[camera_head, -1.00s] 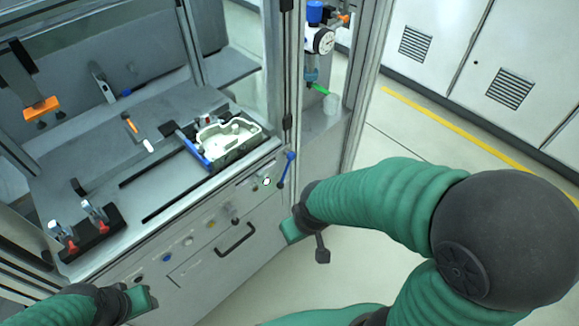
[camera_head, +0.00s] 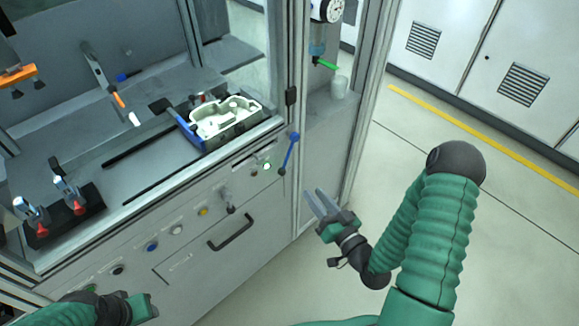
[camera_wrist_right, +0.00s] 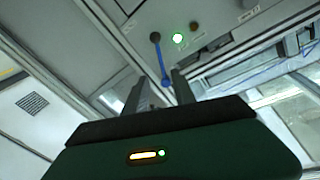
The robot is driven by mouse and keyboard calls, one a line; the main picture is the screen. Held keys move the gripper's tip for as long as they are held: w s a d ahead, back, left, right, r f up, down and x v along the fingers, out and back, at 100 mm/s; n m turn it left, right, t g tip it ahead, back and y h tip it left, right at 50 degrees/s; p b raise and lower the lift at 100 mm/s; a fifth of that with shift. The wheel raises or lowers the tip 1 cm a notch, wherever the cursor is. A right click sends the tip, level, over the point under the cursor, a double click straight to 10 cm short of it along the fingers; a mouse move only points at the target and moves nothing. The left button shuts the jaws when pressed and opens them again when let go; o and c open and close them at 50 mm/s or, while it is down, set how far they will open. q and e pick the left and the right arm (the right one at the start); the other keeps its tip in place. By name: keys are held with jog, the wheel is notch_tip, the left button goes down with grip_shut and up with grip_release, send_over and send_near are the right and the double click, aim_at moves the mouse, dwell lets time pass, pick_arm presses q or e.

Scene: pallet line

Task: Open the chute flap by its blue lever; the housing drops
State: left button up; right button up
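The blue lever (camera_head: 290,150) is on the right front corner of the machine, slanting down to a dark pivot end. It also shows in the right wrist view (camera_wrist_right: 162,64), just beyond the gap between my fingertips. My right gripper (camera_head: 314,200) is open and empty, below and to the right of the lever and apart from it. Its two fingers also show in the right wrist view (camera_wrist_right: 158,88). A pale housing (camera_head: 226,119) lies in a dark holder with a blue edge on the machine's deck. My left gripper (camera_head: 140,308) is at the lower left; its fingers cannot be made out. I cannot pick out the chute flap.
The front panel carries several buttons, a lit green one (camera_head: 267,167) beside the lever, and a dark handle (camera_head: 231,232). Two red-tipped clamps (camera_head: 50,207) stand on the deck. A vertical post (camera_head: 297,70) rises behind the lever. Open floor lies to the right.

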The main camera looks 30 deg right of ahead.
jog(key=w+b, duration=0.4)
jog(key=w, duration=1.1)
jog(key=shift+a, duration=0.45)
grip_shut()
jog(key=shift+f, duration=0.1)
